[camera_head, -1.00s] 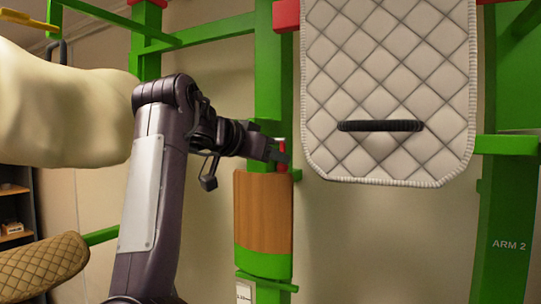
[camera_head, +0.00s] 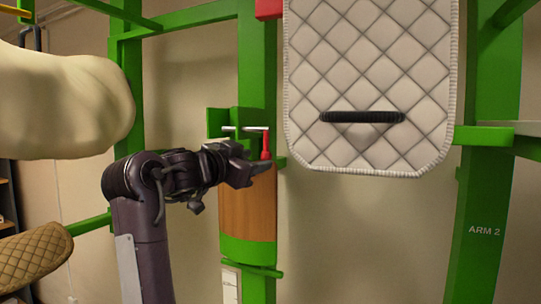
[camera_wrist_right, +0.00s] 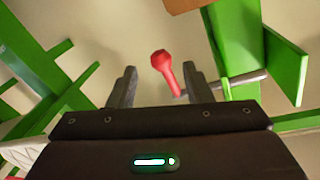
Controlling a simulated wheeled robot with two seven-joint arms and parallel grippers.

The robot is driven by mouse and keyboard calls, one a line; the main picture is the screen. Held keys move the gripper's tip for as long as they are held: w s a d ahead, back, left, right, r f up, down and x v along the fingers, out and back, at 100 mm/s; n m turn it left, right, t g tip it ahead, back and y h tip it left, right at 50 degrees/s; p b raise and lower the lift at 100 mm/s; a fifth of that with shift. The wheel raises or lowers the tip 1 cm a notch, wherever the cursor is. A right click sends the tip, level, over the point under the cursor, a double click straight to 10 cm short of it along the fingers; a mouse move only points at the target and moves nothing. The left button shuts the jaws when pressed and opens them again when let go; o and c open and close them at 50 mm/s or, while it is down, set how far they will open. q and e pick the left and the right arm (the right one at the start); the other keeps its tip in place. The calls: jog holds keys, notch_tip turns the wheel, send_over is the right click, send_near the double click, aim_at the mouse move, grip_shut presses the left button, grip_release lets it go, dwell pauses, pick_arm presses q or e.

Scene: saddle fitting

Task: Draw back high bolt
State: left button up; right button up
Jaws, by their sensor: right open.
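The high bolt (camera_head: 246,128) is a thin silver rod lying level at the green post, with a red handle (camera_head: 266,147) hanging from its right end. In the right wrist view the rod (camera_wrist_right: 248,78) runs through green brackets, and the red handle (camera_wrist_right: 163,62) shows between and beyond my fingertips. My right gripper (camera_head: 254,172) is open, just below and left of the handle in the head view. Its two fingers stand apart in the wrist view (camera_wrist_right: 158,84). I cannot tell whether either finger touches the handle. My left gripper is not in view.
A quilted pale pad (camera_head: 370,70) with a black strap hangs right of the post. A wooden block (camera_head: 248,215) sits on the post below the bolt. A cream rounded form (camera_head: 60,105) and a brown quilted pad (camera_head: 35,262) are at the left. Another green post (camera_head: 484,200) reads "ARM 2".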

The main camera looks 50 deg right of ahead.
aim_at(270, 156)
jog(key=d+p, duration=0.1)
jog(key=d, duration=0.1)
jog(key=d+p, duration=0.2)
jog(key=w+d+p, duration=0.1)
jog(key=d, duration=0.2)
jog(key=shift+r, duration=0.1)
jog(key=shift+d, duration=0.25)
